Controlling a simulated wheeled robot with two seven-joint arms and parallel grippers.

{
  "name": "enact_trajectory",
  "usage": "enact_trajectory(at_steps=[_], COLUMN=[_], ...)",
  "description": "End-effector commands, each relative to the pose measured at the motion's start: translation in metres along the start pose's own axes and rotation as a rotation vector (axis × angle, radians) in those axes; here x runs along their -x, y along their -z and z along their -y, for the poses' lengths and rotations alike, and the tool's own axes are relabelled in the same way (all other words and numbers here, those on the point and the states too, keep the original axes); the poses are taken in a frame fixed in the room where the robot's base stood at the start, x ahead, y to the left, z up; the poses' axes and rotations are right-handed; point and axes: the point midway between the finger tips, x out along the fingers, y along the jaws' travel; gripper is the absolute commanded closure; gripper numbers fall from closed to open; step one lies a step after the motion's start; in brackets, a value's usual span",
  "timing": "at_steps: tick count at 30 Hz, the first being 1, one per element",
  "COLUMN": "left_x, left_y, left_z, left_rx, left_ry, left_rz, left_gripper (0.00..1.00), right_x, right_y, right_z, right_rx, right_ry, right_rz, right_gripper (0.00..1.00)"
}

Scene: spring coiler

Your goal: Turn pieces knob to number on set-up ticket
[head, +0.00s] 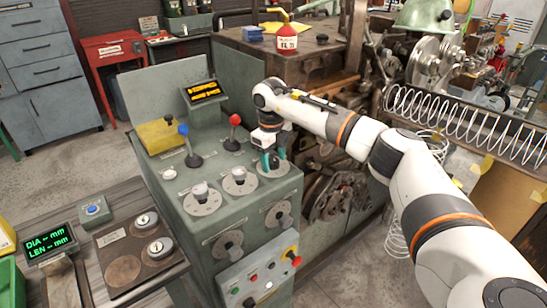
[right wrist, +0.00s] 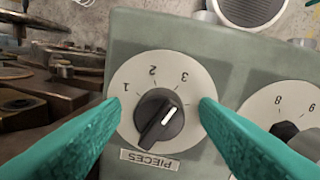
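The pieces knob (right wrist: 158,118) is black with a white pointer line, on a pale round dial (right wrist: 150,75) above a small PIECES label (right wrist: 150,159) in the right wrist view. The numbers 1, 2 and 3 show upside down. The pointer slants to the upper right, roughly toward the 3 side; its exact setting is unclear. My right gripper (right wrist: 160,105) is open, with one teal finger on each side of the knob and gaps to both. In the head view the right gripper (head: 270,160) hides most of that knob. No readable set-up ticket shows. My left gripper is out of view.
The green console (head: 240,215) has other dials, a blue lever (head: 188,145), a red lever (head: 234,130) and a yellow item (head: 160,136). An orange-text display (head: 205,91) stands behind. A neighbouring dial (right wrist: 285,110) lies right in the wrist view.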

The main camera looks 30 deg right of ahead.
Motion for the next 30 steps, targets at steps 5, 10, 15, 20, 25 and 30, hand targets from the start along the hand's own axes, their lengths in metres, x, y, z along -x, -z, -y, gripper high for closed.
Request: enact_trajectory(at_steps=[5, 10, 15, 20, 25, 30], left_x=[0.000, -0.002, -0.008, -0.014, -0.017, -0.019], left_y=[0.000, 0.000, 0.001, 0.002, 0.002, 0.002], left_z=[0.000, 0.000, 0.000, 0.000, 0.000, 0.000], left_rx=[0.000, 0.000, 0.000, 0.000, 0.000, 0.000], left_ry=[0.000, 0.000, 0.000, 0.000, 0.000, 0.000], left_rz=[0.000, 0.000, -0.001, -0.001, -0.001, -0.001], left_gripper=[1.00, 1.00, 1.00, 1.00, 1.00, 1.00], right_x=[0.000, 0.005, 0.030, 0.066, 0.098, 0.116], right_y=[0.000, 0.000, 0.001, 0.001, 0.001, 0.001], right_z=[0.000, 0.000, 0.000, 0.000, 0.000, 0.000], right_rx=[0.000, 0.001, 0.001, 0.001, -0.001, 0.000], right_ry=[0.001, 0.001, -0.001, 0.000, 0.000, 0.000], right_rz=[0.000, -0.002, -0.004, -0.006, -0.004, -0.001], right_gripper=[0.45, 0.45, 0.45, 0.45, 0.45, 0.45])
